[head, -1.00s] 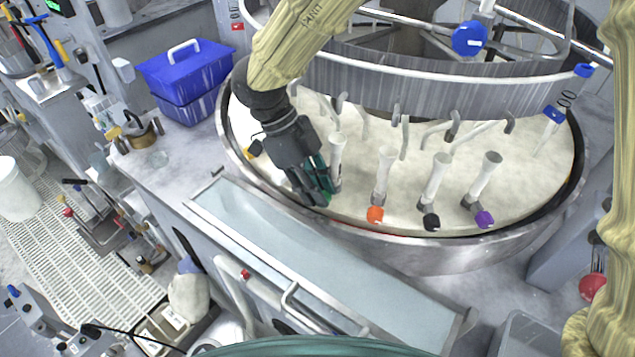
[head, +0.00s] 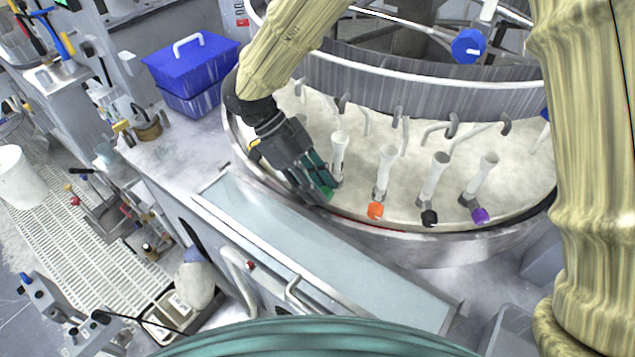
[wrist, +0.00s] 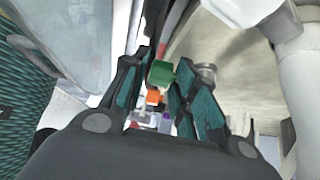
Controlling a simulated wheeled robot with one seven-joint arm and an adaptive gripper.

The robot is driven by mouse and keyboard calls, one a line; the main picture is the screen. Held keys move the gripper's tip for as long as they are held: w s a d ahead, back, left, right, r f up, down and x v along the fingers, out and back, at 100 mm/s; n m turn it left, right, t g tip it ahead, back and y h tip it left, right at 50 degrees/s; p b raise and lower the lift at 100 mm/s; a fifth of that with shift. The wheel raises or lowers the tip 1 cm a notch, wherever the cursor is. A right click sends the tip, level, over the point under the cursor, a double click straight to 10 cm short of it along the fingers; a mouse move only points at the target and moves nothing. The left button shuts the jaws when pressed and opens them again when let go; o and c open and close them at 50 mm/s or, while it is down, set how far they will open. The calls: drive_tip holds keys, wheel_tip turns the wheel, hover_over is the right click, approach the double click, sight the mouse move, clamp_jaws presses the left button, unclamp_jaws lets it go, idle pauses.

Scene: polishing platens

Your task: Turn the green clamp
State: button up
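The green clamp (wrist: 161,74) is between my gripper's fingertips in the wrist view, with the fingers close on both sides of it. My gripper (wrist: 163,72) appears shut on it. In the head view my gripper (head: 322,188) points down at the near rim of the round platen, and a small part of the green clamp (head: 327,192) shows at its tips. The rest of the clamp is hidden by the fingers. A white upright tube (head: 339,153) stands just right of my gripper.
The platen's metal rim (head: 400,240) curves below. A blue box (head: 190,62) stands at the back left.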

drive_tip(key=shift+o, duration=0.5)
drive_tip(key=v, duration=1.2)
drive_tip(key=shift+w+f, duration=0.1)
